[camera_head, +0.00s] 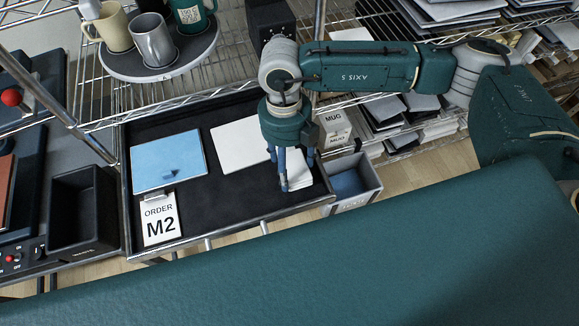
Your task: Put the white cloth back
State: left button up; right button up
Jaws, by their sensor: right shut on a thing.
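The white cloth (300,171) is a small folded white piece at the right end of the dark tray (218,198). My right gripper (284,186) points down over the tray and is shut on the cloth; its fingers hide part of it. Whether the cloth touches the tray floor is hard to tell. A flat white sheet (238,146) lies just left of the gripper, apart from the cloth. My left gripper is not in view.
A blue sheet (165,160) and an "ORDER M2" card (160,219) are on the tray's left. A grey bin (358,190) with blue inside stands right of the tray. Mugs (152,42) stand on a round tray behind. An empty black box (82,212) is at left.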

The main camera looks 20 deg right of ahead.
aim_at(289, 166)
notch_tip(289, 166, down, 3)
jog(key=shift+r+p, duration=0.2)
jog(key=shift+p, duration=0.15)
jog(key=shift+f, duration=0.3)
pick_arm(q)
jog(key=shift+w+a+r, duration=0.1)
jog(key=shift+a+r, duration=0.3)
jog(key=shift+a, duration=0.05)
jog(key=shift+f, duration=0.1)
pick_arm(e)
jog(key=shift+f, duration=0.1)
jog(key=shift+f+b, duration=0.15)
jog(key=shift+b, duration=0.2)
jog(key=o, duration=1)
